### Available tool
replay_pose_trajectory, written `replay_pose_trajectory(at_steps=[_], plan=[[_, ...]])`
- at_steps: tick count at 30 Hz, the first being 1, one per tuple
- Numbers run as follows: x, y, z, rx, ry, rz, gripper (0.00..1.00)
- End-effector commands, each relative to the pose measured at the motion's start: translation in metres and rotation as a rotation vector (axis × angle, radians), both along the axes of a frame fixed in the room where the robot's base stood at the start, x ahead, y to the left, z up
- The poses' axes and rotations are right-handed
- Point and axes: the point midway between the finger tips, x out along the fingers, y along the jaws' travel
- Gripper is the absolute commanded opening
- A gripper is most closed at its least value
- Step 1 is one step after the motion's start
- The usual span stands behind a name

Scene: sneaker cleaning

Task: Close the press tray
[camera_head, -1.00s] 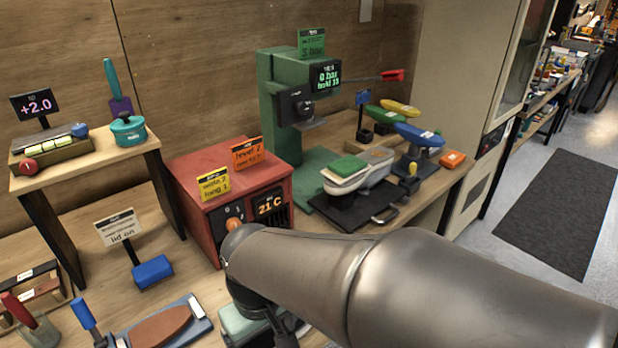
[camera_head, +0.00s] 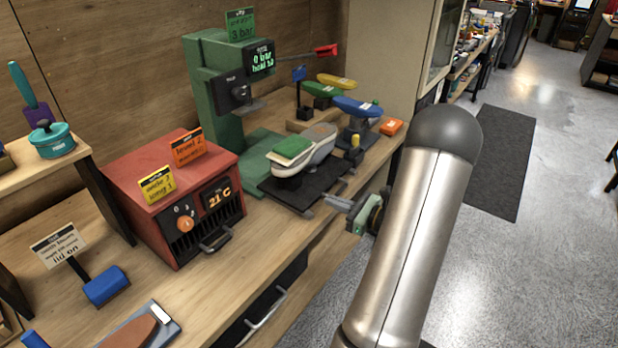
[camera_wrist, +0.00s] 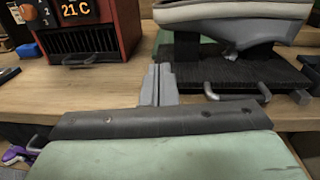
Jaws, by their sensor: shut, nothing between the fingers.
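The green press (camera_head: 215,95) stands at the back of the bench. My gripper (camera_head: 332,201) is shut and empty, just in front of the tray's front edge. In the wrist view its fingers (camera_wrist: 158,72) lie left of the handle, seemingly apart from it.
A red heater box (camera_head: 175,190) with a dial and handle stands left of the press. A drawer handle (camera_head: 265,310) juts below the bench edge. The floor in front is open.

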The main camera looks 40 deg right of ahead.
Motion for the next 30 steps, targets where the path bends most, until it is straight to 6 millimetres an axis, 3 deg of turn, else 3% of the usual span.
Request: replay_pose_trajectory(at_steps=[3,7,21,30], plan=[[-0.006,-0.021,-0.005,0.035,-0.019,-0.074,0.0],[0.003,-0.021,-0.004,0.039,-0.022,-0.081,0.0],[0.095,0.006,-0.003,0.037,-0.02,-0.075,0.0],[0.126,0.013,-0.004,0.036,-0.02,-0.078,0.0]])
